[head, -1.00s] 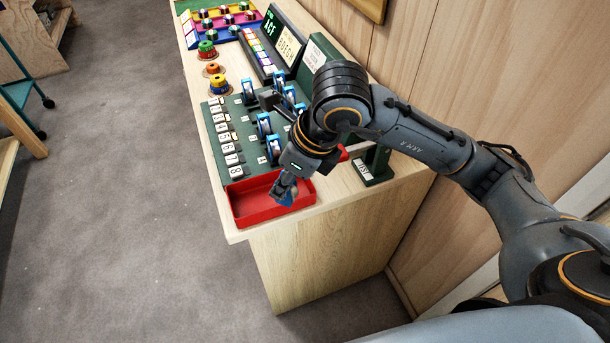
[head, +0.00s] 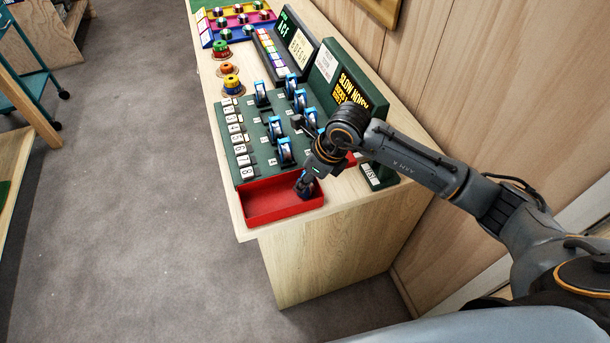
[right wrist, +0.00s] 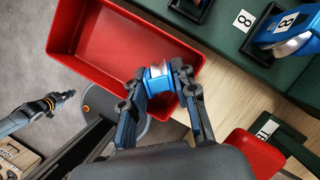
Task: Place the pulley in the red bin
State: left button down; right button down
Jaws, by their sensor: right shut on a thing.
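The red bin (head: 262,217) is an open, empty-looking tray at the near end of the counter. In the right wrist view the bin (right wrist: 100,62) fills the upper left. My right gripper (head: 303,190) points down at the bin's right end. In the right wrist view its fingers (right wrist: 160,85) are shut on a blue pulley (right wrist: 157,75) with a pale wheel. The pulley shows over the bin's near right corner; its height above the rim is hard to judge. My left gripper (right wrist: 62,98) shows small at the left of the right wrist view, off to the side and away from the bin.
A green board (head: 255,165) with several blue pulleys and number tags lies just behind the bin.

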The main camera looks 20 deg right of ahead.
jog(key=shift+f, duration=0.15)
jog(key=c, duration=1.3)
grip_release()
jog(key=shift+r, duration=0.3)
jog(key=shift+d+r, duration=0.15)
jog(key=shift+r, duration=0.2)
jog(key=b+v, duration=0.2)
jog(key=v, duration=0.9)
jog(key=shift+s, duration=0.1)
